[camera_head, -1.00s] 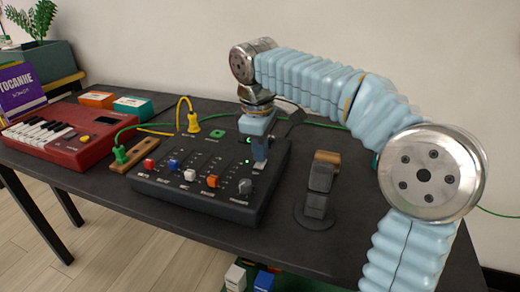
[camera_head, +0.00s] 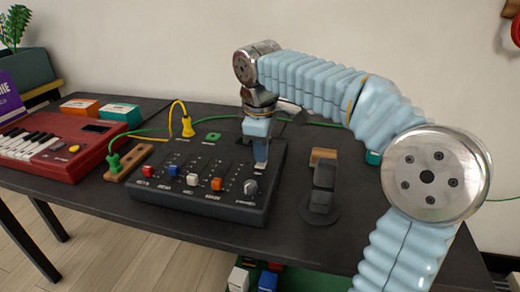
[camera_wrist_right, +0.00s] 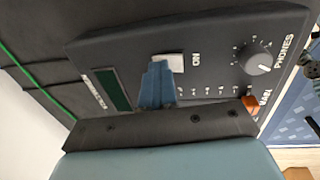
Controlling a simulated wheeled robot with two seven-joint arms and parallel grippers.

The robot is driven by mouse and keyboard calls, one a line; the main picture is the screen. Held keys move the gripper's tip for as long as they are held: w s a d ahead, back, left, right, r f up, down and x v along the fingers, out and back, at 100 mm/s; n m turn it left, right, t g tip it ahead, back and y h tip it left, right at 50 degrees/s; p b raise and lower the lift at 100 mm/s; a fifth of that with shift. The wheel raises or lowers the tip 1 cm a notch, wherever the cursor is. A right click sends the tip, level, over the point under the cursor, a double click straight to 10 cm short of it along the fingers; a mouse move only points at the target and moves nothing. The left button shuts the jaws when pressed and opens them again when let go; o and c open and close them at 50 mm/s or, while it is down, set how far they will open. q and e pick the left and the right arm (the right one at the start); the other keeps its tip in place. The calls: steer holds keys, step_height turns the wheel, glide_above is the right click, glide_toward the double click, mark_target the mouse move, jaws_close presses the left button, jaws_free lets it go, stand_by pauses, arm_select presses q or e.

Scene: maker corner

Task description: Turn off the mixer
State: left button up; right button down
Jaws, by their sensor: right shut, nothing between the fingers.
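The mixer (camera_head: 180,205) is a black box with coloured slider caps and a grey round knob (camera_head: 250,187) on the dark table. In the right wrist view, its panel (camera_wrist_right: 215,60) shows a pale switch (camera_wrist_right: 169,62) beside the word ON and a dark green window (camera_wrist_right: 113,90). My right gripper (camera_head: 261,161) points down at the mixer's back right part. Its fingers are shut and empty, and their tips (camera_wrist_right: 156,66) are right at the switch, partly covering it. I cannot tell whether they touch. I cannot make out a lit lamp on the mixer. My left gripper is out of view.
A red keyboard (camera_head: 60,150) stands left. A wooden block (camera_head: 127,164) with a green plug lies beside the mixer, and a yellow plug (camera_head: 187,128) stands behind it. A dark stand (camera_head: 321,190) is to the right. Cables run behind.

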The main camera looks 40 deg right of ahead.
mark_target(259, 165)
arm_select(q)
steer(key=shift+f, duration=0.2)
arm_select(e)
steer(key=shift+s+a+f+g, duration=0.3)
steer(key=shift+s+a+f, duration=0.1)
steer(key=shift+a+f, duration=0.15)
step_height(259, 165, up, 4)
steer(key=p, duration=0.3)
steer(key=shift+s+a, duration=0.1)
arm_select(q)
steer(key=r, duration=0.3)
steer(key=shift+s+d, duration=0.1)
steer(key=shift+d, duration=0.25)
arm_select(e)
step_height(259, 165, up, 11)
steer(key=shift+s+a, duration=0.35)
